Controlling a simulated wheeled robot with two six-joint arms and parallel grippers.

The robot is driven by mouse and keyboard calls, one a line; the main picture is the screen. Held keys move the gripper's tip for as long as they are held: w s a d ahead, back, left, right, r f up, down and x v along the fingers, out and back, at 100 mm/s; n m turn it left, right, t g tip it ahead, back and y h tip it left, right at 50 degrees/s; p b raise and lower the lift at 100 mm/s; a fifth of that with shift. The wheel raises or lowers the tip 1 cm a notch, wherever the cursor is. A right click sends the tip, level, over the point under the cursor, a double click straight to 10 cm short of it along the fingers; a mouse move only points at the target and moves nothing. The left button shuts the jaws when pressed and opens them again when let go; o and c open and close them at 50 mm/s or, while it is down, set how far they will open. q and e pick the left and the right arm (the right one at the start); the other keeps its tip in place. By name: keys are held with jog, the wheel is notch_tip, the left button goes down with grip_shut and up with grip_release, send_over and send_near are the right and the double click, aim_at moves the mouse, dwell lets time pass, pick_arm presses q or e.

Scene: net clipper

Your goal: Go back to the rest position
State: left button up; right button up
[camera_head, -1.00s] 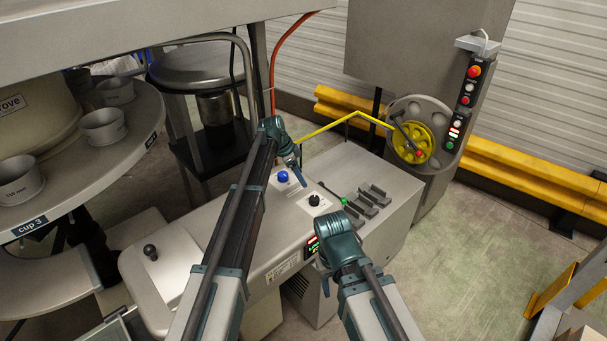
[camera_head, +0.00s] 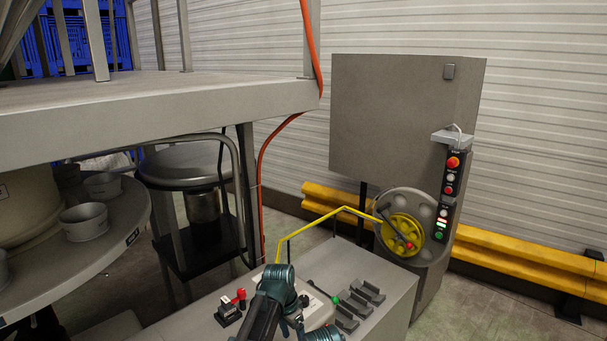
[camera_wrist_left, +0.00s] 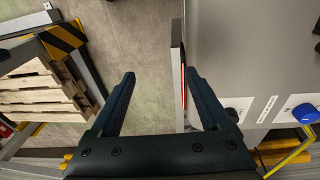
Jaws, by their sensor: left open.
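My left gripper (camera_wrist_left: 160,74) is open in the left wrist view, with nothing between its dark fingers. Below it lies bare floor, with the edge of a grey machine panel close by the right finger. In the head view my left arm rises from the bottom edge over the grey machine bench (camera_head: 376,277), and its fingers cannot be made out. Only a teal part of my right arm shows at the bottom edge; my right gripper is hidden.
A control box with a yellow wheel (camera_head: 407,233) stands behind the bench, with a yellow barrier (camera_head: 520,250) beyond. A round table with cups (camera_head: 85,220) is at left. The wrist view shows a pallet (camera_wrist_left: 40,90) and a blue knob (camera_wrist_left: 305,112).

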pick_arm(q)
jog(key=s+a+f+n+y+b, duration=0.1)
jog(key=s+f+n, duration=0.1)
jog(key=s, duration=0.8)
jog(key=s+a+f+n+y+b, duration=0.1)
jog(key=s+a+f+n+b, duration=0.1)
jog(key=s, duration=0.8)
jog(key=shift+n+y, duration=0.4)
jog(key=shift+n, duration=0.4)
jog(key=shift+a, duration=0.1)
